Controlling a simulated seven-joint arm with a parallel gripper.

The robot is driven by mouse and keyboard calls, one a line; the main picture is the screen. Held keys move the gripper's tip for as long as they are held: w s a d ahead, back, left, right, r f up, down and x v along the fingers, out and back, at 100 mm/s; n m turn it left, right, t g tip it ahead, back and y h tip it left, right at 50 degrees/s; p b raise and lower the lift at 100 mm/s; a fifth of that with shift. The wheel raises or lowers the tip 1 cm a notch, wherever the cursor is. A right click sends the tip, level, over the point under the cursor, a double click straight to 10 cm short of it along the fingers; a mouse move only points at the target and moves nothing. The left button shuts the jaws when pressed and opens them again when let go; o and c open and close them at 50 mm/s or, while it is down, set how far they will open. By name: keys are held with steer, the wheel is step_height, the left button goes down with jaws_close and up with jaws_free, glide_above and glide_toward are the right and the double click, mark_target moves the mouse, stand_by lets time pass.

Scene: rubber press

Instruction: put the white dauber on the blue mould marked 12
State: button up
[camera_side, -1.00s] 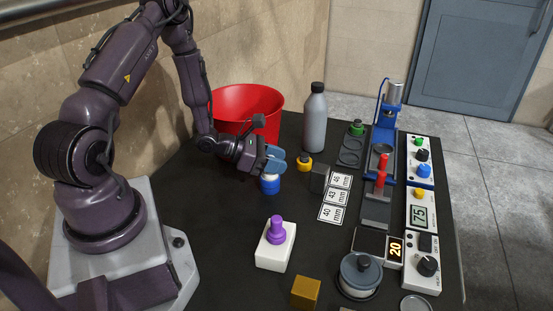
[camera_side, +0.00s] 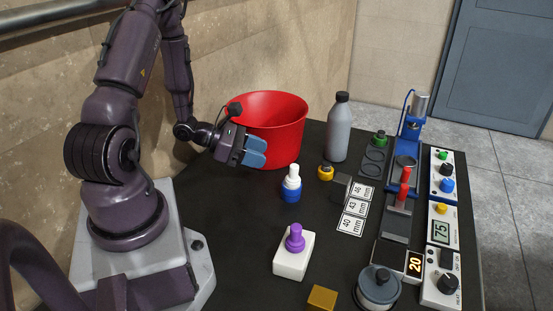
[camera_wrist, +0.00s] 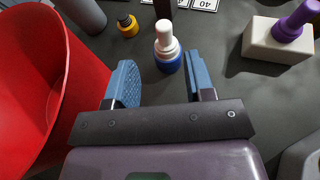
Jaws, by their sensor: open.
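The white dauber (camera_side: 293,172) stands upright on top of the blue mould (camera_side: 291,196), which sits on the black table. In the wrist view the white dauber (camera_wrist: 165,38) and the blue mould (camera_wrist: 168,66) lie just beyond the fingertips. No number can be read on the mould. My gripper (camera_side: 255,152), with blue fingers, is open and empty, to the left of and above the dauber, and apart from it. In the wrist view the fingers of my gripper (camera_wrist: 161,75) are spread wide with nothing between them.
A red bucket (camera_side: 270,105) stands behind my gripper. A grey bottle (camera_side: 339,130), a yellow mould (camera_side: 325,172) and a dark block (camera_side: 342,187) are behind and right of the dauber. A purple dauber (camera_side: 295,240) stands on a white block (camera_side: 291,262) in front.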

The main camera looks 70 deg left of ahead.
steer(key=s+d+r+m+g+h, duration=0.1)
steer(key=d+r+m+g+h, duration=0.3)
steer(key=d+r+m+g, duration=0.8)
steer(key=s+d+r+m+t+y, duration=0.2)
steer(key=r+m, duration=0.4)
steer(key=m, duration=0.3)
steer(key=s+d+r+m+t+y, duration=0.3)
steer(key=r+m+y, duration=0.3)
steer(key=m, duration=0.4)
steer(key=shift+s+y, duration=0.5)
steer(key=shift+s, duration=0.4)
